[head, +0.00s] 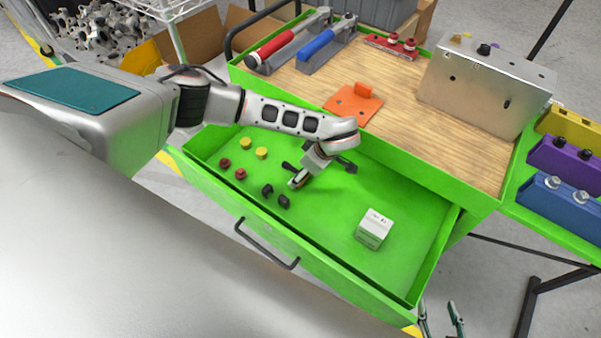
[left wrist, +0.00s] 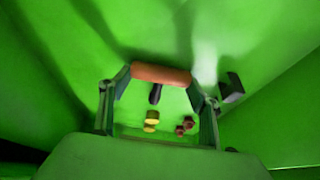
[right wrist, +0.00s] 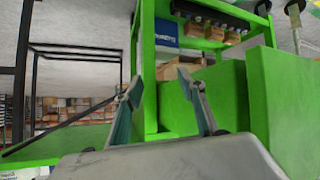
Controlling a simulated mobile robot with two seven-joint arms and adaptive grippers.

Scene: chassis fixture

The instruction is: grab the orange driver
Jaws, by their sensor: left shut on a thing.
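The orange driver (left wrist: 160,74) shows in the left wrist view as an orange handle with a dark end, spanning the space between the fingertips of my left gripper (left wrist: 158,92). That gripper is shut on the handle. In the head view my left gripper (head: 298,181) is low inside the open green drawer (head: 335,225), and its own wrist hides the orange handle. My right gripper (right wrist: 158,88) is open and empty in the right wrist view. Its fingertips (head: 440,318) also show at the bottom edge of the head view, outside the drawer.
The drawer also holds yellow and red knobs (head: 240,174), black pieces (head: 276,196) and a white box (head: 374,228). Above it, the wooden worktop (head: 400,125) carries an orange bracket (head: 355,102), a metal box (head: 485,85) and red and blue tools. The drawer's right part is mostly clear.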

